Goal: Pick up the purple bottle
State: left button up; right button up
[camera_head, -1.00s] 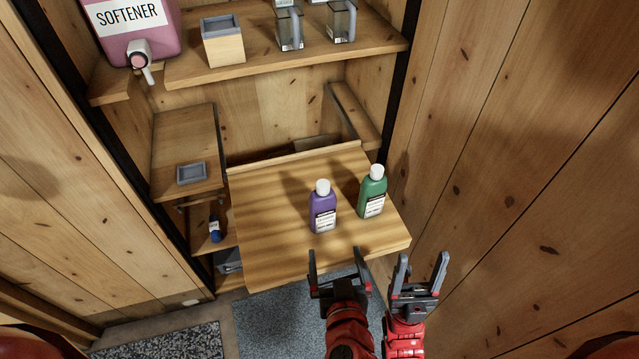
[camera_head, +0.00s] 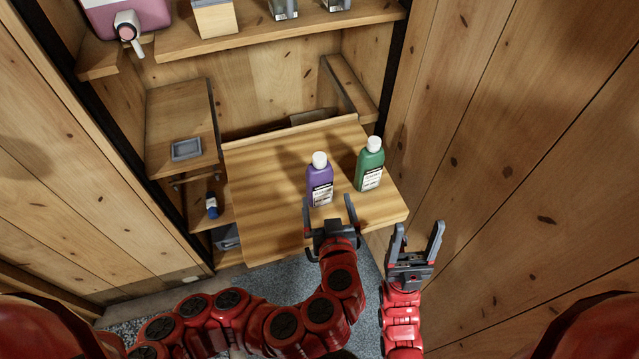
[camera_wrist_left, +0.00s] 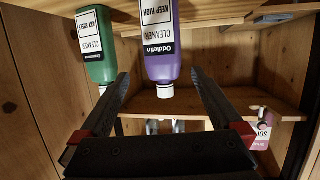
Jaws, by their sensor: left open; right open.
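The purple bottle (camera_head: 320,181) with a white cap stands upright on the wooden fold-out board (camera_head: 262,215). It also shows in the left wrist view (camera_wrist_left: 161,45), upside down and between the lines of the two fingers. My left gripper (camera_head: 329,207) is open and empty just in front of the bottle, at the board's front edge. The fingers are not closed on the bottle; whether they touch it I cannot tell. My right gripper (camera_head: 416,240) is open and empty, to the right of the board's front corner.
A green bottle (camera_head: 369,166) stands close to the right of the purple one and also shows in the left wrist view (camera_wrist_left: 95,47). A small grey tray (camera_head: 186,150) and a blue bottle (camera_head: 212,205) sit on left shelves. A plank wall is at the right. The board's left half is clear.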

aim_at(321, 182)
pick_arm(q)
jog(key=b+x, duration=0.4)
jog(key=shift+a+f+b, duration=0.1)
jog(key=shift+a+b, duration=0.05)
jog(key=shift+b, duration=0.2)
jog(key=shift+w+f, duration=0.15)
jog(key=shift+w, duration=0.35)
jog(key=shift+w+a+p, duration=0.15)
jog(key=shift+w+p, duration=0.15)
jog(key=shift+w, duration=0.2)
jog(key=p+x, duration=0.1)
jog(key=x, duration=0.2)
jog(key=shift+w+a, duration=0.2)
jog(key=shift+w, duration=0.45)
grip_shut()
